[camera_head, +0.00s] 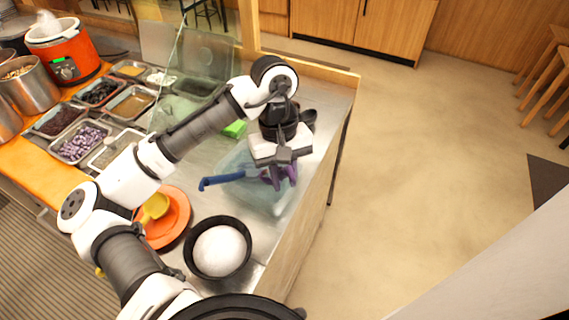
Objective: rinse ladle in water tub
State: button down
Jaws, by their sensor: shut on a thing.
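A blue ladle (226,179) lies nearly level, its hooked handle end pointing left. Its other end runs to the purple fingers of my gripper (283,180), where its bowl cannot be made out. My gripper is shut on the blue ladle and points down. The clear water tub (268,203) stands on the steel counter, directly below and around the gripper's fingers in this view. The hooked end reaches past the tub's left side. I cannot tell whether the ladle touches the water.
A black bowl with white contents (219,249) stands in front of the tub. Left of it is an orange plate (176,226) with a yellow ladle (155,207). A green item (235,129) and dark items (308,117) lie behind. Topping trays (80,142) fill the left.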

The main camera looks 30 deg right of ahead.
jog(key=shift+s+a+f+t+b, duration=0.1)
jog(key=shift+s+f+t+b, duration=0.2)
jog(key=shift+f+b, duration=0.5)
jog(key=shift+s+d+f+t+b, duration=0.1)
jog(key=shift+s+f+t+b, duration=0.15)
jog(key=shift+f+t+b, duration=0.4)
jog(key=shift+s+a+f+t+b, duration=0.15)
jog(key=shift+s+f+b, duration=0.1)
jog(key=shift+f+b, duration=0.7)
